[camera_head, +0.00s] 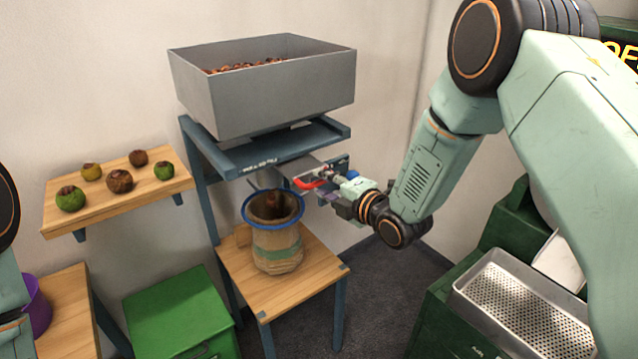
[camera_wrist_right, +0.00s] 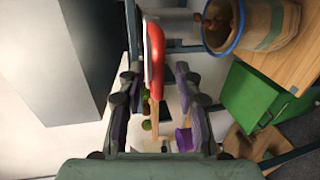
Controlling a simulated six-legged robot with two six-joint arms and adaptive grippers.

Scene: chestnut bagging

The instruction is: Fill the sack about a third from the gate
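The sack (camera_head: 278,250) stands upright on a low wooden stand, its mouth held open by a blue ring (camera_head: 247,222). Something brown shows inside the mouth; how full it is cannot be told. The grey hopper (camera_head: 270,95) above holds chestnuts (camera_head: 245,65). The gate's red handle (camera_head: 310,184) sticks out below the hopper, above the sack. My right gripper (camera_head: 338,190) is at the handle. In the right wrist view, the red handle (camera_wrist_right: 156,50) lies between the spread fingers (camera_wrist_right: 158,95), with gaps on both sides. My left gripper is out of view.
A wooden shelf (camera_head: 150,188) at left carries several round fruit-like things. A green box (camera_head: 180,310) stands below it, beside a purple container (camera_head: 36,308). A perforated metal tray (camera_head: 525,310) sits on green equipment at right. The wooden stand (camera_head: 305,288) has bare room around the sack.

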